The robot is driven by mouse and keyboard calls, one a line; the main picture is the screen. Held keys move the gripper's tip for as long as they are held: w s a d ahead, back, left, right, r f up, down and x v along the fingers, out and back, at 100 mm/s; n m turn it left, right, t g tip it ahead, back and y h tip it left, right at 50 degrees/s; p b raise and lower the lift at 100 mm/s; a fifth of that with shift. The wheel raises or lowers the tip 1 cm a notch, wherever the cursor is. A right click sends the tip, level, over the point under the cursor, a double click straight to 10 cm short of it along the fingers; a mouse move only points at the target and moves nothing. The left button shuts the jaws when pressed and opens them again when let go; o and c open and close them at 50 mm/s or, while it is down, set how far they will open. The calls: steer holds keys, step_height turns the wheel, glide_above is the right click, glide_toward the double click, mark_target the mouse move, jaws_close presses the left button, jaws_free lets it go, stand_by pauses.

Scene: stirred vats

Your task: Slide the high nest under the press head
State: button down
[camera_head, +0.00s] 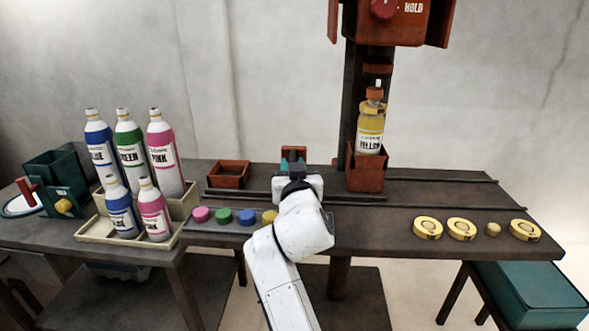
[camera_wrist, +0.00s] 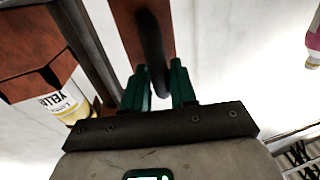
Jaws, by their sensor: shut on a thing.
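The red press head (camera_head: 388,22) is at the top of a dark column. Below it, a tall red box-shaped nest (camera_head: 366,176) holds an upright yellow bottle (camera_head: 369,137); both also show tilted in the wrist view, the nest (camera_wrist: 30,65) at the upper left and the bottle (camera_wrist: 68,102) below it. My gripper (camera_head: 293,166) is left of this nest. Its green jaws (camera_wrist: 160,88) are shut on a dark upright handle (camera_wrist: 150,45) in front of a red-brown piece (camera_wrist: 125,20). My gripper hides most of that piece in the head view; I cannot tell which nest it belongs to.
A low, open red tray (camera_head: 228,174) sits left of my gripper on the railed table (camera_head: 440,188). Coloured discs (camera_head: 246,217) and yellow rings (camera_head: 461,229) lie along the front. Several bottles (camera_head: 165,155) stand in a cream rack (camera_head: 97,229) at left. The rails right of the tall nest are clear.

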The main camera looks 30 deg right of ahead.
steer(key=shift+w+a+r, duration=0.15)
steer(key=shift+w+a, duration=0.05)
steer(key=shift+a, duration=0.25)
steer(key=c, duration=1.1)
jaws_free()
steer(key=v, duration=1)
steer(key=shift+s, duration=0.35)
